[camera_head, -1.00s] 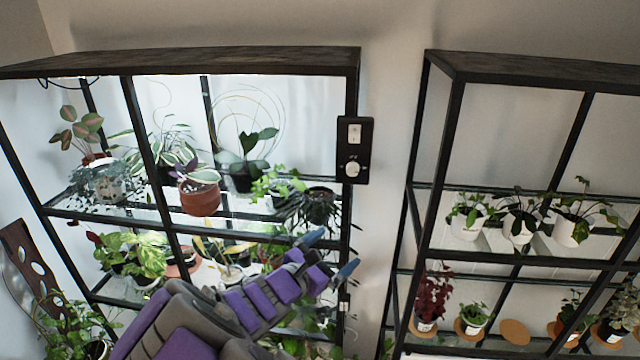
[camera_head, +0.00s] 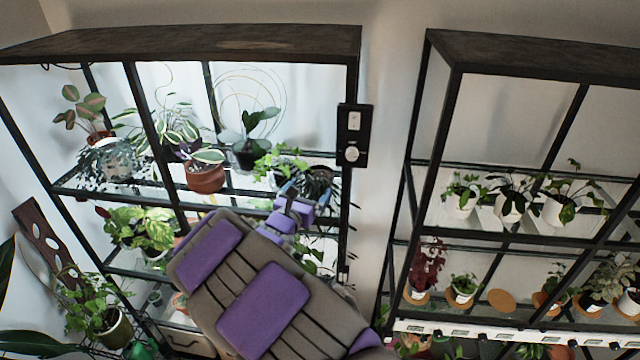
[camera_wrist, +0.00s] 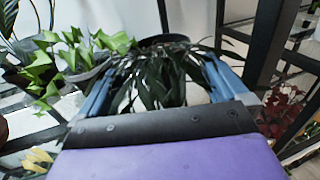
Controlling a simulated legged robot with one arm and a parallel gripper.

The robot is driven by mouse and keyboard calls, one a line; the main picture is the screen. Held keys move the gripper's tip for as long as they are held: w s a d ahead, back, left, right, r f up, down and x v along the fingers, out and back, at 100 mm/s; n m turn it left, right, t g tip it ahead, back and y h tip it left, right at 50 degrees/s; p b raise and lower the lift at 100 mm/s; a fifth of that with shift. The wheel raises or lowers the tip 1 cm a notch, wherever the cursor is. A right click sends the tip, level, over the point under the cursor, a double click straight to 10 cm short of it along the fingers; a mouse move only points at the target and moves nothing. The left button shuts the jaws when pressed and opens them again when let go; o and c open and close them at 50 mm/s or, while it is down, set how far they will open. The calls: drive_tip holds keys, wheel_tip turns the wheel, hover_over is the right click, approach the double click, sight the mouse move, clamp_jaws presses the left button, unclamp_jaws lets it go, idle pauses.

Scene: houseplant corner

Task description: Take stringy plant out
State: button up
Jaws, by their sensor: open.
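The stringy plant (camera_head: 317,177), dark with thin drooping leaves, sits at the right end of the left rack's upper shelf. In the wrist view the stringy plant (camera_wrist: 155,82) fills the space between my fingers, its leaves hanging over them. The dark rim of its pot (camera_wrist: 165,40) shows behind the leaves. My gripper (camera_head: 306,194) is open, with its blue fingers in front of the plant at shelf height. In the wrist view my gripper (camera_wrist: 162,70) has one finger on each side of the foliage. Contact with the pot cannot be told.
A light-green leafy plant (camera_head: 280,163) stands close on the left, and a terracotta pot (camera_head: 205,178) farther left. The black rack post with a switch box (camera_head: 352,135) is just right. Another rack (camera_head: 510,232) with potted plants stands at the right.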

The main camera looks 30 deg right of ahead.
sight(324, 170)
drive_tip(key=shift+w+d, duration=0.45)
drive_tip(key=shift+w, duration=0.25)
drive_tip(key=p+x, duration=0.1)
drive_tip(key=x, duration=0.2)
drive_tip(key=p+x, duration=0.1)
drive_tip(key=x, duration=0.1)
drive_tip(key=shift+d+r, duration=0.1)
drive_tip(key=shift+d, duration=0.4)
drive_tip(key=shift+s+a, duration=0.1)
drive_tip(key=shift+a, duration=0.3)
drive_tip(key=c, duration=0.9)
